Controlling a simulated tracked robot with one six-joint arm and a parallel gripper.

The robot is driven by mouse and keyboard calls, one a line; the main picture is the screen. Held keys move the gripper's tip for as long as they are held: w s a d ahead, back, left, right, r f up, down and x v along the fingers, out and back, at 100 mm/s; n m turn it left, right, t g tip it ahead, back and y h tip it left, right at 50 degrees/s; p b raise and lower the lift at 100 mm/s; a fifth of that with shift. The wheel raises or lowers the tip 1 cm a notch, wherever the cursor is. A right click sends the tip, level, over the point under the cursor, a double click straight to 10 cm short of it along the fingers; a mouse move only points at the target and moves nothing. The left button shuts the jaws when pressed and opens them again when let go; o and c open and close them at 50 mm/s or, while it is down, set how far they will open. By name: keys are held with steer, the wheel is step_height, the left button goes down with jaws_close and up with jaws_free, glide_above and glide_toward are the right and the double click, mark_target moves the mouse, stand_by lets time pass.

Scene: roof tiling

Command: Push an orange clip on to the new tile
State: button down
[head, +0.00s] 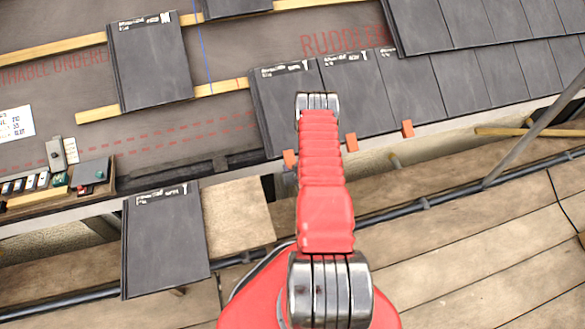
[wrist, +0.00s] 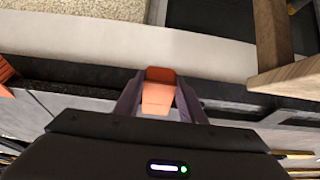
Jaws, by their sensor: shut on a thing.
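The new tile (head: 272,118) is the dark grey leftmost one in the lower course, partly hidden by my arm. An orange clip (wrist: 158,92) is between the two dark fingers of my gripper (wrist: 160,98), which is shut on it. The clip is at the tile's lower edge, and its outer end overlaps the pale strip beyond. I cannot tell how far it is pushed on. In the head view the same clip (head: 290,158) shows just left of my arm, which hides the gripper there.
Two more orange clips (head: 351,142) (head: 407,128) sit along the eave to the right. A loose tile (head: 165,240) lies on a plywood stand (head: 238,215) at lower left. A tray (head: 60,190) of small items and another tile (head: 150,60) are at left. A scaffold pole (head: 535,125) crosses at right.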

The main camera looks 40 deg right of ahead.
steer(key=shift+w+d+r, duration=0.3)
steer(key=shift+w+r, duration=0.05)
steer(key=shift+w, duration=0.1)
stand_by(0.6)
steer(key=c, duration=1.1)
jaws_free()
steer(key=shift+a, duration=0.1)
steer(key=shift+f, duration=0.1)
steer(key=shift+s, duration=0.1)
steer(key=s+r, duration=0.1)
steer(key=r, duration=0.1)
steer(key=s+a+r, duration=0.1)
steer(key=r, duration=0.1)
steer(key=s+r, duration=0.1)
steer(key=r, duration=0.1)
steer(key=shift+a, duration=0.4)
steer(key=shift+s, duration=0.1)
